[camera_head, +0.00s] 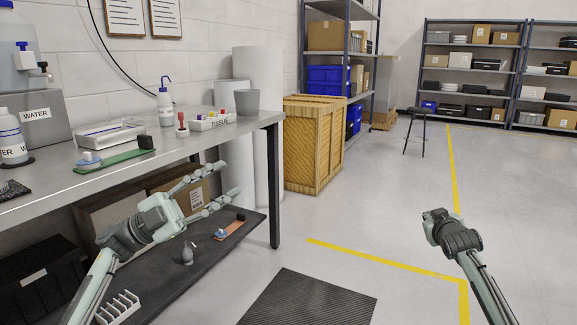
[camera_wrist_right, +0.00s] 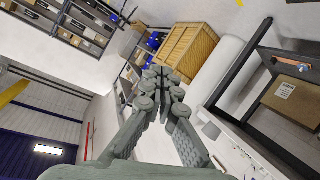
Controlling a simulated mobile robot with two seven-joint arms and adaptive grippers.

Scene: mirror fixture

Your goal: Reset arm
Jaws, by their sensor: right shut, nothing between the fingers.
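My left gripper (camera_head: 229,180) is in front of the workbench (camera_head: 215,145), below the level of its top, with its two fingers spread apart. Nothing is between them. My right arm comes in at the lower right of the head view, over open floor, and ends in a dark wrist part; its fingers cannot be made out there. In the right wrist view my right gripper (camera_wrist_right: 161,73) has its fingertips together with nothing held. It is clear of the bench and the shelves.
Small items lie on the lower shelf (camera_head: 165,285). A wooden crate (camera_head: 314,145) stands beyond the bench. Floor around my right arm is clear.

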